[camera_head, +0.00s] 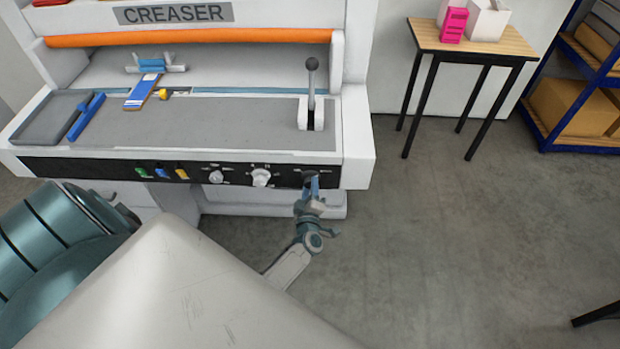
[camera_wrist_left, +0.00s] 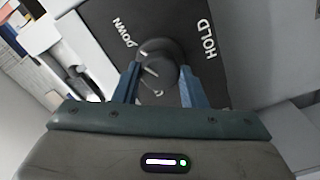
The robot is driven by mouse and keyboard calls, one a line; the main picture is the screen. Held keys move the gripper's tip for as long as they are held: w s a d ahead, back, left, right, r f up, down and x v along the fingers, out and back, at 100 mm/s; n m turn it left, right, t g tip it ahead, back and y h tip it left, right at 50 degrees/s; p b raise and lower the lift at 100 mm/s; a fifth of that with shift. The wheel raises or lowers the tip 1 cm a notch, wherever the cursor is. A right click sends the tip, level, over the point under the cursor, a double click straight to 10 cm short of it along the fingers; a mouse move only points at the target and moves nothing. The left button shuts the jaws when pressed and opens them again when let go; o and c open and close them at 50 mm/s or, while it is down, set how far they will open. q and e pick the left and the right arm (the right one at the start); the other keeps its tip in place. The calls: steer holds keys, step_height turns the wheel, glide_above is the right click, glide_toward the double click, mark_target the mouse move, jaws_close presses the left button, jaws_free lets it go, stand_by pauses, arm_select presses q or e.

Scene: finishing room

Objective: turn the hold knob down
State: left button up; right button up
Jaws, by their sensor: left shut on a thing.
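The hold knob (camera_wrist_left: 158,62) is a dark round knob on the black panel in the left wrist view. The printed words DOWN and HOLD stand on either side of it. It has a pale mark on its face, but I cannot tell clearly which way it points. My left gripper (camera_head: 312,184) is at the right end of the creaser's front control strip (camera_head: 100,168). Its blue fingers are on either side of the knob and shut on it. In the head view the gripper mostly hides the knob. My right gripper is not in view.
Left along the strip are two white knobs (camera_head: 261,178) and several coloured buttons (camera_head: 161,173). A black-handled lever (camera_head: 311,90) stands on the creaser's bed (camera_head: 230,125) above. A small table (camera_head: 480,42) and blue shelving (camera_head: 548,130) stand right. The floor between is clear.

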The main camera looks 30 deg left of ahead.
arm_select(q)
steer(key=o, duration=1)
steer(key=b+v, duration=0.2)
steer(key=v, duration=0.8)
steer(key=shift+s+d+b, duration=0.25)
steer(key=shift+b, duration=0.1)
steer(key=shift+f, duration=0.1)
